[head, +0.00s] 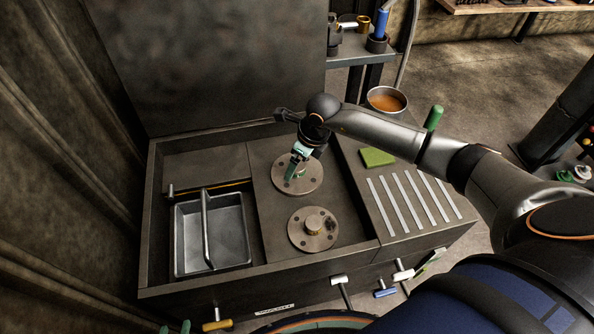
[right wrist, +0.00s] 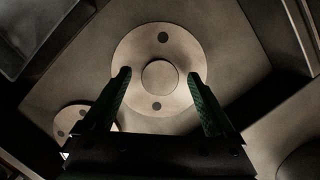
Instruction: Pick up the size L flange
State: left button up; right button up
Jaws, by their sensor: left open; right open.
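A larger round metal flange (head: 280,184) with a raised hub lies flat at the back of the bench's middle panel. A smaller flange (head: 326,238) lies in front of it. My right gripper (head: 297,170) is open over the larger flange and partly hides it. In the right wrist view the open fingers (right wrist: 158,76) stand on either side of the hub of the larger flange (right wrist: 160,44); I cannot tell whether they touch it. The smaller flange (right wrist: 72,118) is partly hidden there.
A grey metal tray (head: 183,243) sits in the bench's left recess. A green pad (head: 378,157) and pale strips (head: 411,203) are on the right side. A bowl of brown contents (head: 385,100) stands behind. Handles stick out along the bench front.

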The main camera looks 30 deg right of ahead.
jog(key=shift+c, duration=0.2)
grip_shut()
dwell(0.6)
jog(key=shift+w+r, duration=0.15)
jog(key=shift+r, duration=0.1)
